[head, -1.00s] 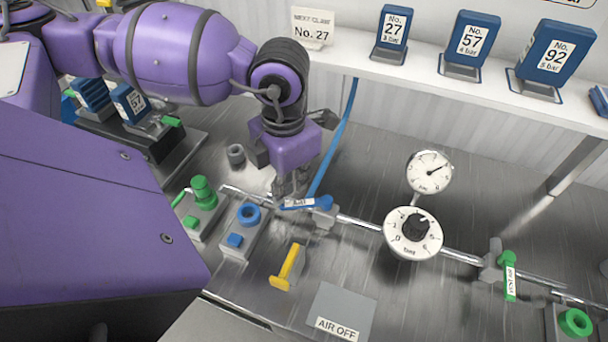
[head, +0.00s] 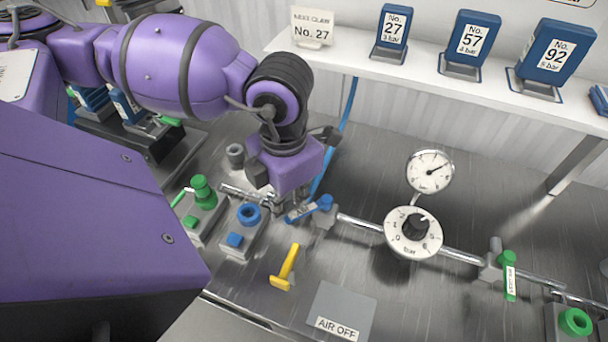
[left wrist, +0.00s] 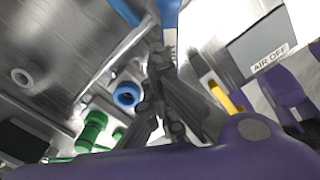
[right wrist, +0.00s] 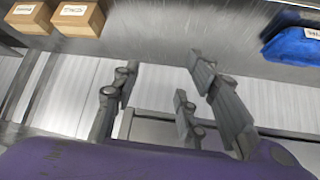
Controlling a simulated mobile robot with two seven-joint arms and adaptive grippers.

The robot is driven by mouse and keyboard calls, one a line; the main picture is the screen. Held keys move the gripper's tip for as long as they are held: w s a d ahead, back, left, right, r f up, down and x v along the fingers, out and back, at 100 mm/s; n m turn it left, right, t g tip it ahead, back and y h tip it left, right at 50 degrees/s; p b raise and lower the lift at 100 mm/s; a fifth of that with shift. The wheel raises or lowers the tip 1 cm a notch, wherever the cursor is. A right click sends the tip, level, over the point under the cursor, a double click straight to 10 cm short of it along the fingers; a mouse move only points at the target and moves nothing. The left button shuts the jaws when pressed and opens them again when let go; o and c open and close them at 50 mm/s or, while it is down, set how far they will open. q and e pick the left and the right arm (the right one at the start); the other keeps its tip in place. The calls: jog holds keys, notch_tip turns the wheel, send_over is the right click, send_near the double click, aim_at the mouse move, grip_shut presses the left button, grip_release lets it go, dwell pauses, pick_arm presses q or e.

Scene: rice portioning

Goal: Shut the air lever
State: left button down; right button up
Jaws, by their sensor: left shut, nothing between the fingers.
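The blue air lever (head: 302,213) with a white label sits on the pipe left of the dial. Its handle slants down and to the left from its pivot, at an angle to the pipe. It also shows blue at the top of the left wrist view (left wrist: 168,14). My left gripper (head: 286,212) is shut and empty, its fingertips right at the lever's handle end. Whether they touch it I cannot tell. In the left wrist view the fingers (left wrist: 157,55) are together. My right gripper (right wrist: 163,75) is open and empty, only in the right wrist view.
A dial regulator (head: 435,240) and a round gauge (head: 430,171) stand right of the lever. A green lever (head: 509,275) is farther right. A yellow handle (head: 286,268) and the grey AIR OFF plate (head: 333,303) lie in front. A blue-ringed block (head: 238,243) stands left.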

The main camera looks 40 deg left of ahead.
pick_arm(q)
jog(key=shift+s+f, duration=0.25)
jog(key=shift+s, duration=0.1)
jog(key=shift+s+d, duration=0.4)
jog(key=shift+d, duration=0.4)
jog(key=shift+d+r, duration=0.1)
jog(key=shift+r, duration=0.05)
jog(key=shift+w, duration=0.1)
jog(key=shift+d, duration=1.15)
